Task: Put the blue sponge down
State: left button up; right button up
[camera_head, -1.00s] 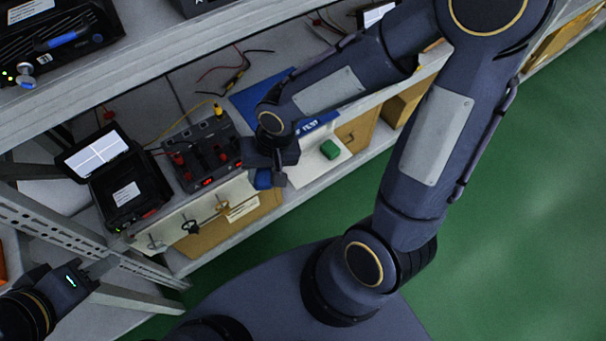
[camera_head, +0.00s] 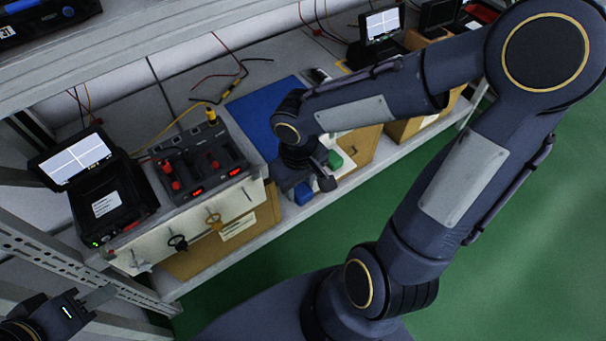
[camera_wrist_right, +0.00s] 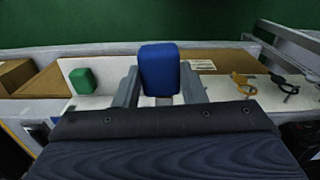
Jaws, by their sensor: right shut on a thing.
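The blue sponge (camera_wrist_right: 159,70) is between the two fingers of my right gripper (camera_wrist_right: 160,92), which is shut on it. In the head view the sponge (camera_head: 303,193) shows just below my right gripper (camera_head: 312,184), at the shelf's front edge. A green block (camera_wrist_right: 83,80) sits on a white surface to the left of the sponge in the right wrist view; the green block (camera_head: 335,160) also shows in the head view, partly behind the gripper. My left gripper (camera_head: 88,300) is at the lower left of the head view, away from the sponge; its finger opening is unclear.
A blue mat (camera_head: 262,112) lies on the shelf behind my right gripper. A black power unit (camera_head: 200,160) with red lights and a black case (camera_head: 105,200) with a screen stand to the left. Cables lie behind. Cardboard boxes (camera_head: 225,240) are below.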

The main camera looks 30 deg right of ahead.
jog(key=w+d+f, duration=0.2)
jog(key=w, duration=0.1)
jog(key=w+d+f+b, duration=0.1)
jog(key=w+d+f, duration=0.1)
jog(key=f, duration=0.1)
jog(key=w+d+f, duration=0.1)
jog(key=w+f, duration=0.2)
jog(key=shift+w+d+b, duration=0.3)
jog(key=shift+d+b, duration=0.1)
jog(key=f, duration=0.2)
jog(key=f+b, duration=0.1)
jog(key=shift+w+d+f, duration=0.15)
jog(key=shift+w+f, duration=0.1)
jog(key=shift+r, duration=0.1)
jog(key=o, duration=0.4)
jog(key=shift+f, duration=0.2)
jog(key=o, duration=0.5)
